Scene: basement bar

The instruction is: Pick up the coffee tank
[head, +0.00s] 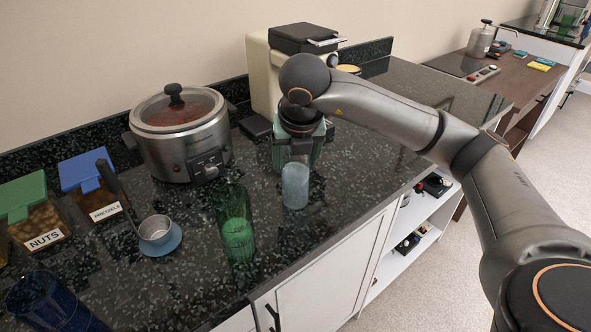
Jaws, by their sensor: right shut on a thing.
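The coffee tank (316,153) looks like a clear teal-tinted container, standing in front of the cream coffee machine (262,80) on the dark counter. My right gripper (299,155) reaches down over it and is shut on it. The wrist and gripper body hide the tank's top and much of its middle. I cannot tell whether its base touches the counter. My left gripper is not in view.
A light-blue cup (295,186) stands just in front of the tank, and a green glass (236,225) is nearer. A slow cooker (181,135) stands to the left. A small metal cup (156,230) sits on a blue saucer (173,243). The counter right of the tank is mostly clear.

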